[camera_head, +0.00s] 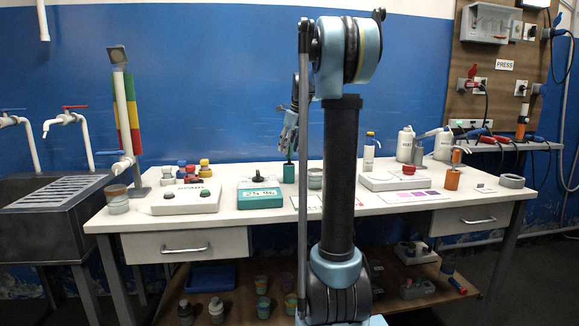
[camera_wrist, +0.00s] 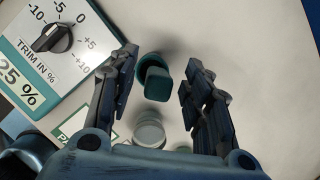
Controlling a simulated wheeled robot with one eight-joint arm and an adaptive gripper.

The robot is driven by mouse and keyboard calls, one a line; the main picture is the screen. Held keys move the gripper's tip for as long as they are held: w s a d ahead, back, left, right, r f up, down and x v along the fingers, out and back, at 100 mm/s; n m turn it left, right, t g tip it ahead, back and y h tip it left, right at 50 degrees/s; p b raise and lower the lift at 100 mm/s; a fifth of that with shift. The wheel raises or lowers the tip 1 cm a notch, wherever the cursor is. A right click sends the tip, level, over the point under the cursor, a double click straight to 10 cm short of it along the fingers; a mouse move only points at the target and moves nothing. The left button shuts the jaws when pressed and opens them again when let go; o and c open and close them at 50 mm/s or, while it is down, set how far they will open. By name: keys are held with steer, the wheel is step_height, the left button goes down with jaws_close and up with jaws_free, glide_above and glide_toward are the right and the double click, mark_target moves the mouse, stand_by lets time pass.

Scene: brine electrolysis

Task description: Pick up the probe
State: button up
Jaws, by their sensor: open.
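A small dark teal piece with a rounded block top, apparently the probe (camera_wrist: 157,84), stands on the table between my fingers in the wrist view. In the head view it shows as a green upright piece (camera_head: 289,173) beside the teal trim box. My gripper (camera_wrist: 157,88) is open, with one dark finger on each side of the piece and a gap on both sides. In the head view my gripper (camera_head: 288,146) points down just above it, partly hidden behind my arm.
The teal trim box (camera_head: 258,196) with a dial (camera_wrist: 52,39) is close on the left. A pale round jar (camera_wrist: 149,132) stands close to the teal piece. A white box with a red knob (camera_head: 394,181), bottles (camera_head: 405,145) and an orange container (camera_head: 452,179) are on the right.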

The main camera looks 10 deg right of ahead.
mark_target(289, 162)
steer(key=x, duration=0.3)
steer(key=shift+f, duration=0.4)
steer(key=shift+c, duration=0.2)
jaws_close()
